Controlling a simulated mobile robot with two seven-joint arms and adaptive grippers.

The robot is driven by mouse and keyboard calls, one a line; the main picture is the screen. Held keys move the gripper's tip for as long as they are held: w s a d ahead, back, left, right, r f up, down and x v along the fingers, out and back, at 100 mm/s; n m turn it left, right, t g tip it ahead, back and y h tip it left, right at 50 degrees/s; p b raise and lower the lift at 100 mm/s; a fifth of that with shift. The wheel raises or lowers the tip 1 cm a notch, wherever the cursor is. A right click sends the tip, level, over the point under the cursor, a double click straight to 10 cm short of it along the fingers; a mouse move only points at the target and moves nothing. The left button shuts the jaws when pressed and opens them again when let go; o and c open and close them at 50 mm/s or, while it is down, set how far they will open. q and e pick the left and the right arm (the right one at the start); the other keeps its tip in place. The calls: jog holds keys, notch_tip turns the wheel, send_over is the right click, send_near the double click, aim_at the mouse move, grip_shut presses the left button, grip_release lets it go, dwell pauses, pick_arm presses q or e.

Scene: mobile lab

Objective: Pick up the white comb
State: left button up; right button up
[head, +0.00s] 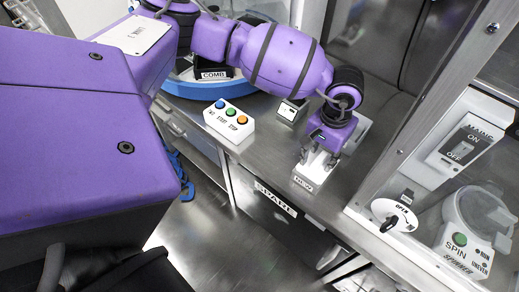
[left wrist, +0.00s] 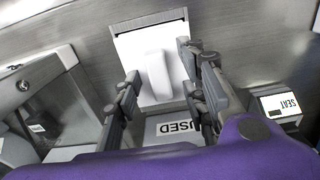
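My left gripper (head: 318,162) points down over a small white labelled stand (head: 304,182) on the steel counter. In the left wrist view its fingers (left wrist: 162,76) are spread apart, one on each side of a white upright tab (left wrist: 157,76). The tab stands against a white plate above a label reading "USED" (left wrist: 178,127). I cannot tell whether this tab is the white comb, as no teeth show. I see no clear contact between fingers and tab. A label reading "COMB" (head: 213,75) marks a dark holder behind my arm. My right gripper is out of view.
A white box with blue, green and orange buttons (head: 229,121) stands left of the gripper. A small "SEAT" block (left wrist: 283,103) sits close to the right finger. A clear-walled cabinet with a "SPIN" device (head: 463,246) bounds the right side. The counter's front edge is near.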

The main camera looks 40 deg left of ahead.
pick_arm(q)
jog(key=shift+s+f, duration=0.1)
grip_shut()
jog(key=shift+r, duration=0.25)
